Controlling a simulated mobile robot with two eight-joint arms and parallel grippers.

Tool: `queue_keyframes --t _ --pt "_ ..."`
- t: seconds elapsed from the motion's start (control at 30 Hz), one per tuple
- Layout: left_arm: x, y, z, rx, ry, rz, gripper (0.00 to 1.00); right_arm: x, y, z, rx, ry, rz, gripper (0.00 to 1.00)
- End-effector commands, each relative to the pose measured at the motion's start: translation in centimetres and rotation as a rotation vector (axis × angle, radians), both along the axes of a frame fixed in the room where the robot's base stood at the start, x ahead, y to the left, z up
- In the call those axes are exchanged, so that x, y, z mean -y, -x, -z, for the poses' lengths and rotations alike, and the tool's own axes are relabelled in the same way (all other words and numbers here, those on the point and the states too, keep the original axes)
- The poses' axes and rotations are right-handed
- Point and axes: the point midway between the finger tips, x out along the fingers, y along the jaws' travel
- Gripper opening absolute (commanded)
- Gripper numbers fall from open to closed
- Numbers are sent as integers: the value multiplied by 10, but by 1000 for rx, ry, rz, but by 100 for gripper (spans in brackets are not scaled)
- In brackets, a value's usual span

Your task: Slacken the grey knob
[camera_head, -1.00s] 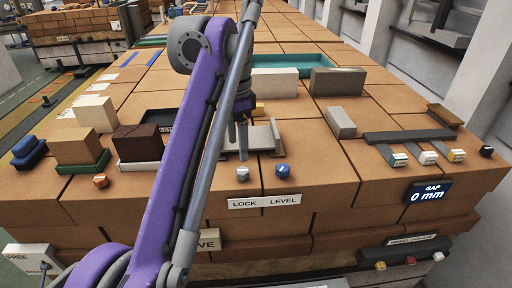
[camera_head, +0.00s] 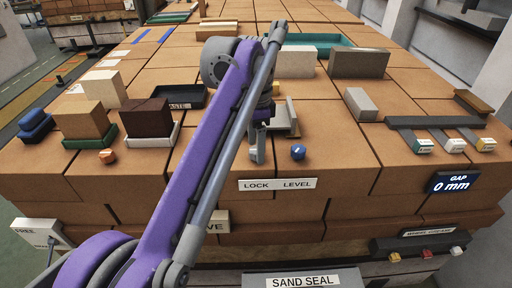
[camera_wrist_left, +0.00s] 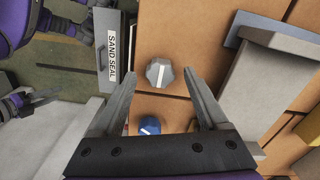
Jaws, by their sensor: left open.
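The grey knob (camera_wrist_left: 160,72), faceted with a white mark on top, shows in the left wrist view on the brown block surface. My left gripper (camera_wrist_left: 159,77) is open, with one fingertip on each side of the knob and a gap to each. In the head view my left gripper (camera_head: 257,148) points down above the LOCK label (camera_head: 262,185) and hides most of the knob. I cannot tell its height over the knob. Another gripper (camera_wrist_left: 30,102), seemingly my right, shows small at the left of the wrist view; its jaw state is unclear.
A blue knob (camera_head: 298,152) sits close to the right; it also shows in the wrist view (camera_wrist_left: 149,125). A light grey bracket (camera_head: 286,120) stands just behind. An orange knob (camera_head: 107,156) is farther left. The SAND SEAL box (camera_head: 305,278) is at the front. A display (camera_head: 454,183) reads GAP 0 mm.

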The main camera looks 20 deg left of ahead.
Motion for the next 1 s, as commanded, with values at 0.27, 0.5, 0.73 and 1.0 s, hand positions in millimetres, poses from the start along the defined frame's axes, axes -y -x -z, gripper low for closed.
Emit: queue_keyframes --t 0.27,0.5,0.73,1.0 --pt "0 0 4 0 0 0 76 0 0 1 0 0 0 50" --pt "0 0 4 0 0 0 45 0 0 1 0 0 0 50" --pt "0 0 4 0 0 0 4 0 0 1 0 0 0 50" --pt "0 0 4 0 0 -12 0 0 0 -1 0 0 0 50"
